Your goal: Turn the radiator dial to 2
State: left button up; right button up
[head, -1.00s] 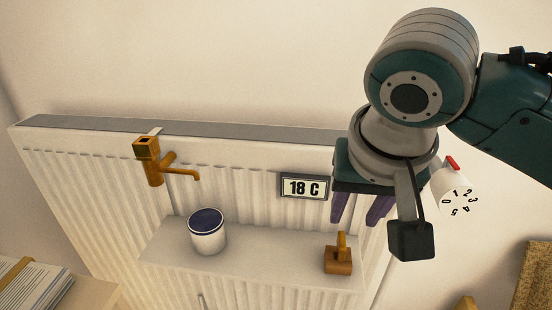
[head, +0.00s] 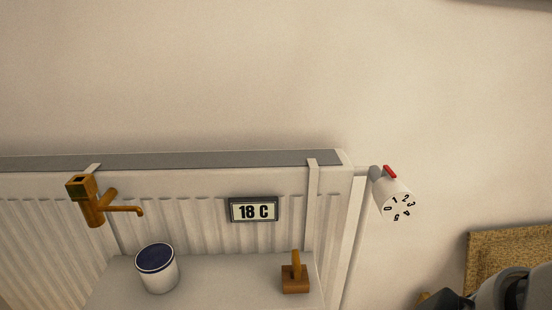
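The radiator dial (head: 393,198) is a white knob at the right end of the white radiator (head: 210,185). Its face carries the digits 0 to 5 in a ring. A red marker (head: 390,172) sits at its upper back edge. The digits 1 and 2 are on the side of the face nearest the marker; I cannot tell exactly which one lines up. Nothing touches the dial. Part of my arm shows at the bottom right corner, below and right of the dial. Neither gripper shows.
A display (head: 253,209) reading 18 C hangs on the radiator front. A brass tap (head: 88,199) is at the left. A white pot with a dark blue top (head: 157,268) and a wooden block with a handle (head: 295,279) stand on a shelf (head: 225,285). A cork-like board (head: 500,256) is at right.

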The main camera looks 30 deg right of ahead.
aim_at(395, 202)
jog(key=l+z, duration=0.1)
jog(key=z, duration=1.45)
jog(key=i+j+z, duration=0.25)
jog(key=j+z, duration=0.2)
jog(key=j, duration=0.2)
jog(key=j+z, duration=0.25)
jog(key=i+j, duration=0.05)
jog(key=j, duration=0.05)
